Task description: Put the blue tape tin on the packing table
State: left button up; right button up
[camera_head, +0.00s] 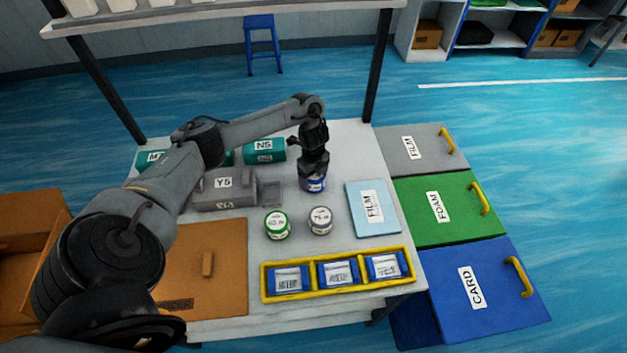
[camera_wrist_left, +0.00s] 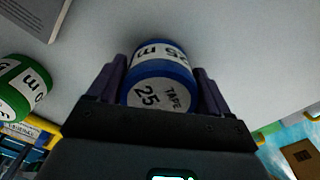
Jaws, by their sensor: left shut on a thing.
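The blue tape tin (camera_head: 314,185) is at my left gripper (camera_head: 313,172), towards the back middle of the white packing table (camera_head: 338,148). In the left wrist view the blue tape tin (camera_wrist_left: 162,75) sits between the two fingers of my left gripper (camera_wrist_left: 165,88). Its white label reads "TAPE 25". The fingers are shut on its sides. The tin is at or just above the table top; I cannot tell whether it touches. My right gripper is not in view.
A green tin (camera_head: 277,226) and a grey tin (camera_head: 320,220) stand in front of it. A light blue FILM pack (camera_head: 371,209) lies to the right. A yellow tray (camera_head: 308,295) with blue packets is at the front edge. Grey box Y5 (camera_head: 224,187) is left.

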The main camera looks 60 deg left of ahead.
pick_arm(q)
jog(key=shift+f, duration=0.4)
jog(key=shift+r, duration=0.1)
jog(key=o, duration=1.2)
jog(key=shift+c, duration=0.2)
notch_tip(320, 180, up, 12)
jog(key=p, duration=0.7)
